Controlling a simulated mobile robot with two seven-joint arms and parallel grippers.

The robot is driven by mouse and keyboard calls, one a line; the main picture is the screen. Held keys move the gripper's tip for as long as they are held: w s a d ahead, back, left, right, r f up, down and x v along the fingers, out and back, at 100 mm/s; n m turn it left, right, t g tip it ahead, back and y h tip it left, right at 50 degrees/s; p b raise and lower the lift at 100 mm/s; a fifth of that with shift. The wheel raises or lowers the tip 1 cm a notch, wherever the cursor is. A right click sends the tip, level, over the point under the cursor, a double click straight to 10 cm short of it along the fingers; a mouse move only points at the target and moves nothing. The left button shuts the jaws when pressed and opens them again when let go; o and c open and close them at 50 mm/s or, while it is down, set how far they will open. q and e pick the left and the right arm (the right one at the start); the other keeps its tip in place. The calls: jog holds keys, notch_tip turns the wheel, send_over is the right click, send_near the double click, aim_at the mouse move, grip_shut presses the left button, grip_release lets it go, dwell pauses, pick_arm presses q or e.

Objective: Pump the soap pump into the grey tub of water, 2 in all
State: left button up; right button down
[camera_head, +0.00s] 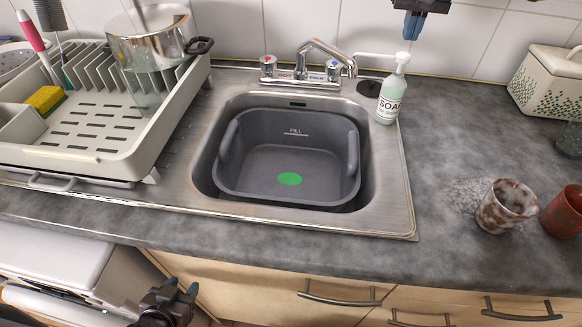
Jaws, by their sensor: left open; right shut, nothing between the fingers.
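The soap pump (390,98) is a pale green bottle with a white pump head, labelled SOAP. It stands upright at the sink's back right corner, its thin spout pointing left. The grey tub (287,191) sits in the sink basin, with a FILL mark on its back wall and a green round spot on its floor. I cannot make out a water surface. My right gripper (412,28) is shut and empty, fingers down, above and slightly right of the pump head and apart from it. My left gripper (179,298) is open and empty, low in front of the counter.
The tap (322,55) stands behind the tub, left of the pump. A dish rack (95,152) with a pot (150,42) and yellow sponge (45,98) is at left. A stained cup (503,209) and red cup (565,212) stand at right.

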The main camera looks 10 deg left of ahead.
notch_tip(320, 180, up, 5)
jog(key=shift+r, duration=0.1)
dwell(0.4)
jog(key=shift+s+f, duration=0.1)
jog(key=shift+f, duration=0.1)
dwell(0.3)
